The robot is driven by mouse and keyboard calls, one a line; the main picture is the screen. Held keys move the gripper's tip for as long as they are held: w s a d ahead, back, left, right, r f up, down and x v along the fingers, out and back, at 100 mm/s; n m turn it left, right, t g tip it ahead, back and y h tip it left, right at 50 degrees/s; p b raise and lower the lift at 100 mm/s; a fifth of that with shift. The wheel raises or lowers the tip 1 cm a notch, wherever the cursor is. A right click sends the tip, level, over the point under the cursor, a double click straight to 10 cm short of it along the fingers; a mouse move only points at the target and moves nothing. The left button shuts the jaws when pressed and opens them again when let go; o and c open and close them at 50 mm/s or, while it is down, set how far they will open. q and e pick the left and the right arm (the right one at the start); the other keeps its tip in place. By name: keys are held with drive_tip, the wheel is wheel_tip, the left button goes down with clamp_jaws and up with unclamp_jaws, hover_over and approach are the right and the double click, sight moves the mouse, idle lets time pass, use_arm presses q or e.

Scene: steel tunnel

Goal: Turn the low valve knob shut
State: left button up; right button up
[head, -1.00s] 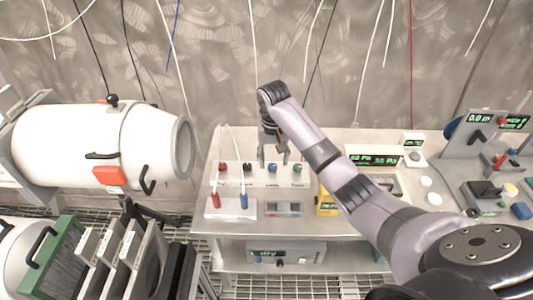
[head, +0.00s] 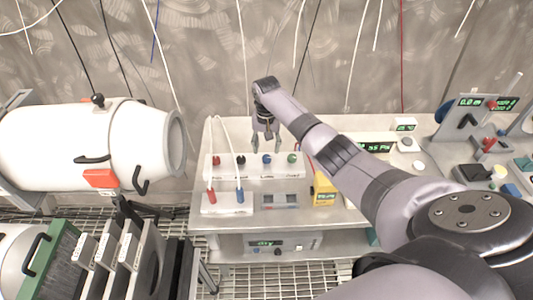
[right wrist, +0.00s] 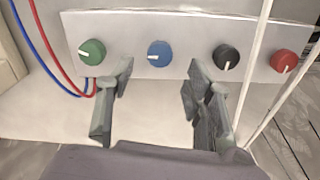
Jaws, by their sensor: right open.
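A pale panel (head: 222,172) carries a row of valve knobs: red (head: 214,160), black (head: 241,160), blue (head: 266,160) and green (head: 291,159). Their labels are too small to read, so I cannot tell which is the low one. My right gripper (head: 266,142) is open and empty, just behind and above the blue knob in the head view. In the right wrist view its fingers (right wrist: 158,82) are spread to either side below the blue knob (right wrist: 160,54), apart from it. White pointer marks show on the green (right wrist: 92,52), black (right wrist: 226,56) and red (right wrist: 284,61) knobs. My left gripper is not in view.
A block with red and blue plugs (head: 227,204) stands before the panel, beside a small grey box (head: 280,200) and a yellow meter (head: 324,190). Hanging cables pass close by. A large white cylinder (head: 75,148) is at left; instruments (head: 485,125) crowd the right.

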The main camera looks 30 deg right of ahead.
sight(266, 157)
wheel_tip(266, 157, down, 5)
clamp_jaws()
idle(0.8)
